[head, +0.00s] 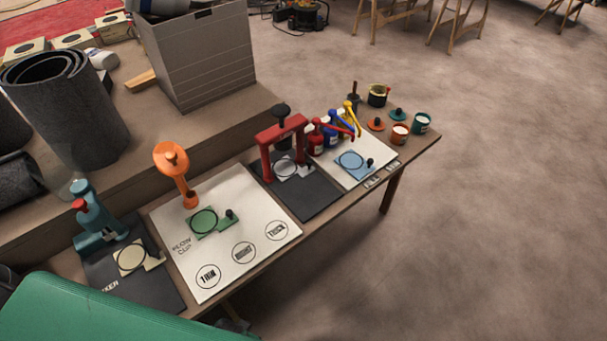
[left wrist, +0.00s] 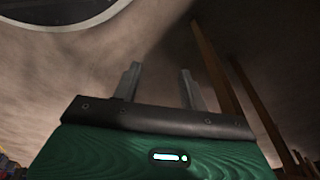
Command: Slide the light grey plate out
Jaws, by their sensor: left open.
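The light grey plate (head: 286,168) sits under the red arched press (head: 266,159) on a dark mat (head: 309,200) towards the middle of the bench. The press partly hides it. A dark knob stands at its right side. My left gripper (left wrist: 159,76) shows in the left wrist view with its two fingers apart and nothing between them. Bare floor and wooden legs lie behind it there, and the plate is not in that view. In the head view I cannot make out the left gripper. My right gripper is in neither view.
A green plate (head: 203,222) with an orange tool (head: 176,172) behind it lies on a white board (head: 212,281). A cream plate (head: 131,257) sits by a teal press (head: 96,221). A blue plate (head: 350,161), bottles and paint pots stand farther right. Open floor lies right of the bench.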

